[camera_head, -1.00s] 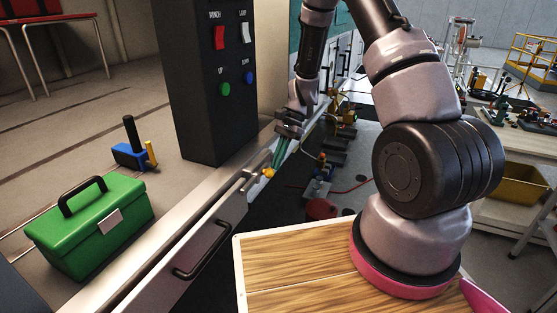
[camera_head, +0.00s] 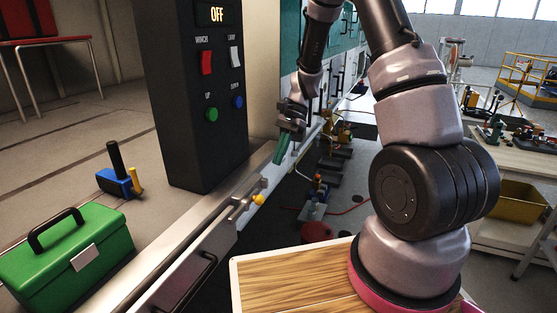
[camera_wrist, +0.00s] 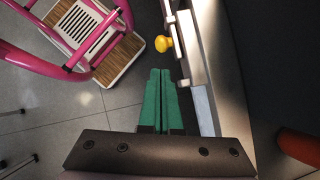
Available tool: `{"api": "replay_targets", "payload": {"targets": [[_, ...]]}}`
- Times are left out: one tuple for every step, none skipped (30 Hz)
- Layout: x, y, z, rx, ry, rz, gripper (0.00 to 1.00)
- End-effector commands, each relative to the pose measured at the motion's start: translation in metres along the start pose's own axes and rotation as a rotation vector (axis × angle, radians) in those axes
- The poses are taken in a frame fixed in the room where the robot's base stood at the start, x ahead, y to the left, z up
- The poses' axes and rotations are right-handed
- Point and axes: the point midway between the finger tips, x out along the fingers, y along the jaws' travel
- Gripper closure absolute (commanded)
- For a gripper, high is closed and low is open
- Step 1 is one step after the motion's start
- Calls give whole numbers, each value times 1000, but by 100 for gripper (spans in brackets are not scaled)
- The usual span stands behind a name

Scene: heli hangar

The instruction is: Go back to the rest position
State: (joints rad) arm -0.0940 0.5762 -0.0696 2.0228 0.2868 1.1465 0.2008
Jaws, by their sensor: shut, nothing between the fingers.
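The fingertips are apart from the yellow knob (camera_head: 259,199), which sits on the metal latch at the bench edge. That knob also shows ahead of the fingers in the wrist view (camera_wrist: 163,43).
The dark control box (camera_head: 197,140) with switches and an "OFF" display stands left of my gripper. A green toolbox (camera_head: 100,258) and a blue tool with a black handle (camera_head: 117,182) lie on the bench. A drawer with a dark handle (camera_head: 190,285) is below.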

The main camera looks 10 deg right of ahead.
Motion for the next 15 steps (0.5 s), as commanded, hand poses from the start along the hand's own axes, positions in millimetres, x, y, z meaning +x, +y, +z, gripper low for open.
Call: {"api": "replay_targets", "payload": {"targets": [[0, 0, 0, 0, 0, 0, 100], [0, 0, 0, 0, 0, 0, 100], [0, 0, 0, 0, 0, 0, 100], [0, 0, 0, -1, 1, -1, 100], [-1, 0, 1, -2, 2, -2, 100], [-4, 0, 2, -8, 7, -6, 100], [-8, 1, 4, -15, 13, -11, 100], [-14, 2, 7, -24, 22, -18, 100], [-22, 3, 11, -41, 37, -29, 100], [-31, 4, 16, -57, 51, -40, 100], [-40, 6, 21, -75, 68, -51, 100], [-53, 10, 28, -103, 93, -67, 100], [-64, 13, 34, -125, 114, -80, 100], [-74, 17, 41, -147, 135, -94, 100], [-88, 22, 50, -177, 166, -112, 100]]}}
